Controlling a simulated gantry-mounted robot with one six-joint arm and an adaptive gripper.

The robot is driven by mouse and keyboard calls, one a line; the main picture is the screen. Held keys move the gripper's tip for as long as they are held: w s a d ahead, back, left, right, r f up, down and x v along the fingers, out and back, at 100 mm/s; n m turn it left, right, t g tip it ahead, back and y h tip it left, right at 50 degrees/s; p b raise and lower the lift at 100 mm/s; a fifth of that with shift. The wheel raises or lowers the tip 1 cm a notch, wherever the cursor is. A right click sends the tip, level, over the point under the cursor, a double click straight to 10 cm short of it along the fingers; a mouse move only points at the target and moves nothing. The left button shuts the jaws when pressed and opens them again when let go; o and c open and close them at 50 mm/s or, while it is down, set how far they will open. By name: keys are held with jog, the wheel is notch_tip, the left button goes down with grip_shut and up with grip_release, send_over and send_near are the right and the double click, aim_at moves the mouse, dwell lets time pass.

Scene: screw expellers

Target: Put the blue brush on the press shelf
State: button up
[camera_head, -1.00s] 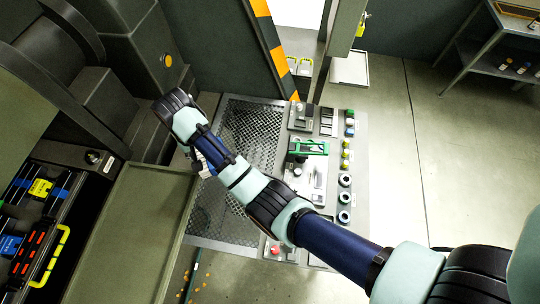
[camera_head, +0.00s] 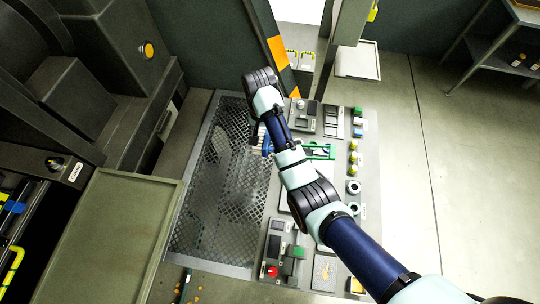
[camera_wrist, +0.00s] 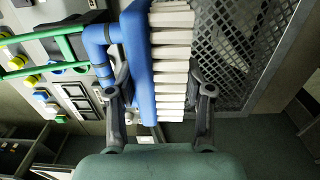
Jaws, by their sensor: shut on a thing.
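The blue brush (camera_wrist: 140,62), with a blue back and handle and rows of white bristles, is held between the two fingers of my gripper (camera_wrist: 160,95) in the wrist view. In the head view my gripper (camera_head: 262,140) is over the border between the dark mesh plate (camera_head: 215,200) and the control panel. Only a small blue part of the brush (camera_head: 267,144) shows there, and my arm hides the rest. I cannot tell for sure which surface is the press shelf. A flat green-grey tray (camera_head: 115,235) lies to the left of the mesh plate.
The control panel (camera_head: 368,215) carries buttons, knobs and a green-handled item (camera_head: 320,151) close to the right of my gripper. The large dark machine (camera_head: 95,70) stands at the left. The mesh plate and the tray look clear. A metal table (camera_head: 515,40) stands at the far right.

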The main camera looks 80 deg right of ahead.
notch_tip(320, 180, down, 13)
jog(key=b, duration=0.3)
jog(key=shift+r, duration=0.1)
jog(key=o, duration=1.2)
notch_tip(320, 180, up, 12)
jog(key=p, duration=0.3)
jog(key=shift+p, duration=0.35)
jog(key=shift+c, duration=1)
